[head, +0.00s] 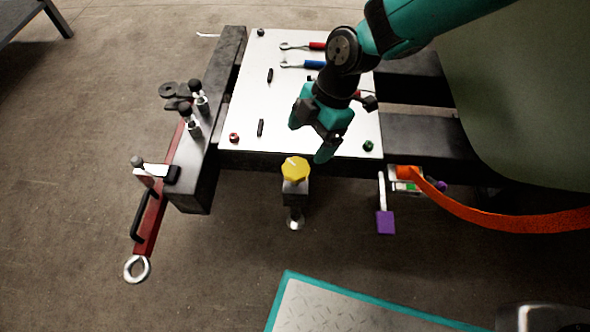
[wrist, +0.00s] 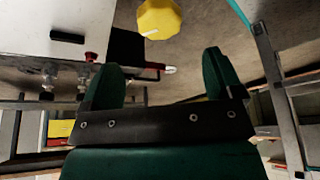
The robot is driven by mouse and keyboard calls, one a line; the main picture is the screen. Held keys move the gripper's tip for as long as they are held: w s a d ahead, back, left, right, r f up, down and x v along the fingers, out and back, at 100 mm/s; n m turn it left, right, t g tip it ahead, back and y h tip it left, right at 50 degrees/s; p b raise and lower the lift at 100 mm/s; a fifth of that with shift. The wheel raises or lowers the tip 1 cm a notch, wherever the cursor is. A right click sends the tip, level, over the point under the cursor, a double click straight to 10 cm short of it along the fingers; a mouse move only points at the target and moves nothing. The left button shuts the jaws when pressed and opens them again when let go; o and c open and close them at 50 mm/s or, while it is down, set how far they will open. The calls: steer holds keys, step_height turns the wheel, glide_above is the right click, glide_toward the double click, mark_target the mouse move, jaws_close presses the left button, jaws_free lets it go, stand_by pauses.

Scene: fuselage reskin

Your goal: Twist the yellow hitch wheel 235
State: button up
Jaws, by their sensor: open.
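The yellow hitch wheel (head: 295,169) is a knob with a faceted rim and a white mark on top. It sits on a dark block at the front edge of the frame, near the middle of the head view. It also shows at the top of the wrist view (wrist: 159,18), beyond my fingertips and apart from them. My gripper (head: 318,137) is over the white plate, up and to the right of the wheel in the head view. In the wrist view its two green fingers (wrist: 165,75) are spread wide with nothing between them.
The white plate (head: 250,100) holds wrenches, black handles and small knobs. Black-topped posts (head: 190,115) and a red bar with a ring (head: 150,220) stand left. A purple-ended lever (head: 384,220) and orange strap (head: 480,222) are right.

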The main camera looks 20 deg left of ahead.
mark_target(295, 167)
steer(key=b+x, duration=0.3)
steer(key=x, duration=0.6)
steer(key=c, duration=0.9)
